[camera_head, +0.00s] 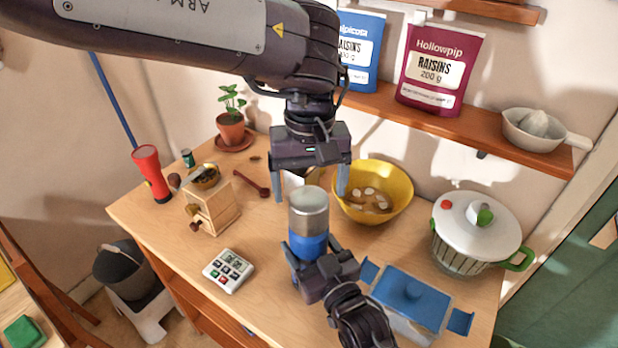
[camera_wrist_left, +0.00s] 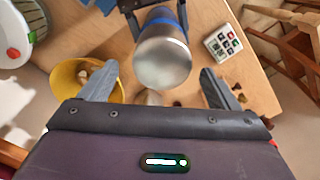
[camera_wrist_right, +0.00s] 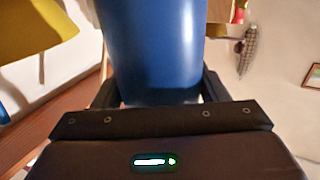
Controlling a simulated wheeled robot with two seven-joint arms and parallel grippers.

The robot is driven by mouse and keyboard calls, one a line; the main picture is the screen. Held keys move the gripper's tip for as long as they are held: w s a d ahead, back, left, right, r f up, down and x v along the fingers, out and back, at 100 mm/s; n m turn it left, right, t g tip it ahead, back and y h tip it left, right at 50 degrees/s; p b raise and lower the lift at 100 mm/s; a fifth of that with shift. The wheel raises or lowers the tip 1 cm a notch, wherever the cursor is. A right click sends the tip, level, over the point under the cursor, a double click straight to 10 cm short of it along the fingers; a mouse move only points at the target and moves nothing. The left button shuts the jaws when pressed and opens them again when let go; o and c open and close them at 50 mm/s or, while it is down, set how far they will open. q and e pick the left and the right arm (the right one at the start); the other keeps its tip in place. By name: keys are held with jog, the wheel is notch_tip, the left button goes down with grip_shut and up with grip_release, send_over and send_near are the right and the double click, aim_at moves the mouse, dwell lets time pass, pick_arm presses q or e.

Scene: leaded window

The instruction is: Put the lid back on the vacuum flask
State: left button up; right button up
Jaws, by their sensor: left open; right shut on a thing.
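The vacuum flask (camera_head: 308,244) has a blue body and stands about upright over the table; whether its base touches the wood is hidden. The silver lid (camera_head: 309,205) sits on top of the blue body, in line with it; I cannot tell how tightly it is seated. My right gripper (camera_head: 307,264) is shut on the blue body, which fills the right wrist view (camera_wrist_right: 152,45). My left gripper (camera_head: 310,191) is open, pointing down with its fingers on either side of the lid's top. In the left wrist view the rounded lid (camera_wrist_left: 163,62) lies beyond the fingertips, apparently untouched.
A yellow bowl (camera_head: 400,202) stands close behind the flask. A coffee grinder (camera_head: 213,208) and a calculator (camera_head: 228,271) are to the left. A blue-lidded box (camera_head: 412,296) and a white pot (camera_head: 477,235) are to the right.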

pick_arm(q)
jog(key=shift+s+d+r+n, duration=0.15)
jog(key=shift+r+n, duration=0.25)
jog(key=shift+n, duration=0.7)
jog(key=n, duration=0.4)
jog(key=shift+d+r+n, duration=0.15)
jog(key=shift+n, duration=0.25)
jog(key=n, duration=0.4)
jog(key=shift+d, duration=0.25)
jog(key=n, duration=0.5)
jog(key=shift+d, duration=0.15)
jog(key=n, duration=0.5)
jog(key=shift+d, duration=0.1)
jog(key=n, duration=0.4)
jog(key=shift+w+n, duration=0.2)
jog(key=shift+n, duration=0.1)
jog(key=n, duration=0.7)
jog(key=shift+r, duration=0.15)
jog(key=n, duration=0.7)
jog(key=shift+r, duration=0.1)
jog(key=n, duration=0.7)
jog(key=shift+a+r, duration=0.1)
jog(key=shift+a, duration=0.15)
jog(key=n, duration=0.7)
jog(key=shift+a+r, duration=0.1)
jog(key=shift+a, duration=0.25)
jog(key=n, duration=0.5)
jog(key=shift+s+a+r+n, duration=0.1)
jog(key=shift+s+a+n, duration=0.05)
jog(key=shift+a+n, duration=0.15)
